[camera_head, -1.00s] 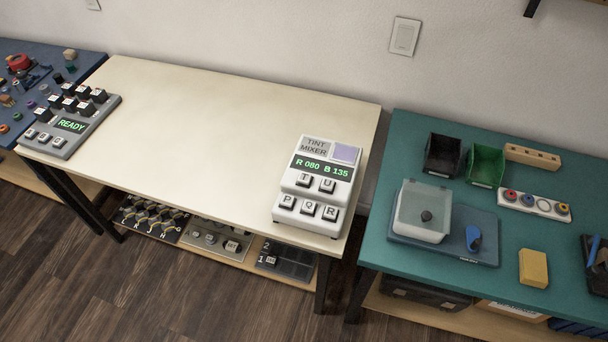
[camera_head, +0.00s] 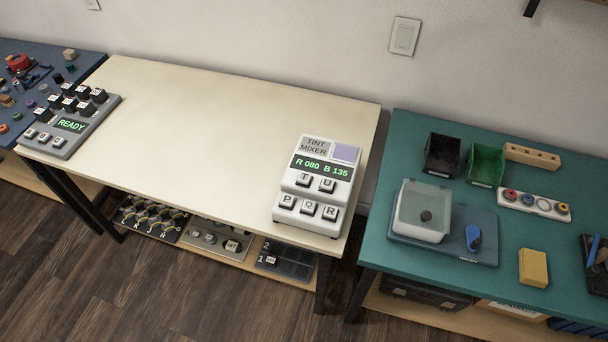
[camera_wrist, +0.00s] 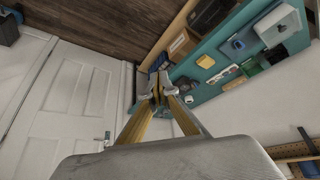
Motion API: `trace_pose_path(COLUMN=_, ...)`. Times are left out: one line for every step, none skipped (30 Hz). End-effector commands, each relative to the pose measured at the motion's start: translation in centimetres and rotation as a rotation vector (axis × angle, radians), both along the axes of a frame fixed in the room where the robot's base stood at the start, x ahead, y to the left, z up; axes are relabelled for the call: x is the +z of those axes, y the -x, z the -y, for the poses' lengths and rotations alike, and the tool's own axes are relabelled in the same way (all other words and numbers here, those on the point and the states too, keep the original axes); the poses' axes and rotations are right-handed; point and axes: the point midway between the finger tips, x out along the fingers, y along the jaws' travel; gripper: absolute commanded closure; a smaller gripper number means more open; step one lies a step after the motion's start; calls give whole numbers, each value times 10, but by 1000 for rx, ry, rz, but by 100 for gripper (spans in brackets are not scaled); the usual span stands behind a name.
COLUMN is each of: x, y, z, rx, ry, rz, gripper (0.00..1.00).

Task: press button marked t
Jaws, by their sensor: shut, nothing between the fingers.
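The white tint mixer (camera_head: 318,183) stands at the right end of the cream table. Its display reads "R 080 B 135". Below the display, the button marked T (camera_head: 304,180) sits left of the button marked U (camera_head: 327,185). Buttons P, Q and R (camera_head: 308,209) form the row in front. My gripper (camera_wrist: 158,92) shows only in the wrist view, shut and empty, in the air with the green table beyond it. The mixer is not recognisable in the wrist view.
The cream table (camera_head: 200,120) is clear between the mixer and a grey keyed device (camera_head: 70,125) reading "READY". The green table (camera_head: 380,240) at right holds bins, a clear-lidded box and a yellow block (camera_head: 533,267). A white door (camera_wrist: 75,105) shows in the wrist view.

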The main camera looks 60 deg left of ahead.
Motion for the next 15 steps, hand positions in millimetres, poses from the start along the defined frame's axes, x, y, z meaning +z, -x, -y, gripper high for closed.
trace_pose_path(x=0, y=0, z=-1, rx=4, ry=0, rz=0, gripper=100)
trace_pose_path(x=0, y=0, z=-2, rx=8, ry=0, rz=0, gripper=100)
trace_pose_path(x=0, y=0, z=-3, rx=15, ry=0, rz=0, gripper=100)
trace_pose_path(x=0, y=0, z=-4, rx=19, ry=0, rz=-1, gripper=100)
trace_pose_path(x=0, y=0, z=-6, rx=26, ry=0, rz=-2, gripper=100)
trace_pose_path(x=-1, y=0, z=-8, rx=36, ry=0, rz=-5, gripper=100)
trace_pose_path(x=-2, y=0, z=-10, rx=45, ry=0, rz=-8, gripper=100)
trace_pose_path(x=-3, y=0, z=-12, rx=54, ry=1, rz=-13, gripper=100)
trace_pose_path(x=-5, y=-1, z=-15, rx=68, ry=1, rz=-21, gripper=100)
trace_pose_path(x=-6, y=-1, z=-18, rx=80, ry=1, rz=-28, gripper=100)
trace_pose_path(x=-8, y=-1, z=-21, rx=92, ry=2, rz=-36, gripper=100)
trace_pose_path(x=-10, y=-1, z=-25, rx=110, ry=2, rz=-47, gripper=100)
trace_pose_path(x=-13, y=-1, z=-28, rx=124, ry=4, rz=-56, gripper=100)
trace_pose_path(x=-15, y=-1, z=-31, rx=137, ry=4, rz=-66, gripper=100)
trace_pose_path(x=-17, y=-1, z=-36, rx=157, ry=6, rz=-79, gripper=100)
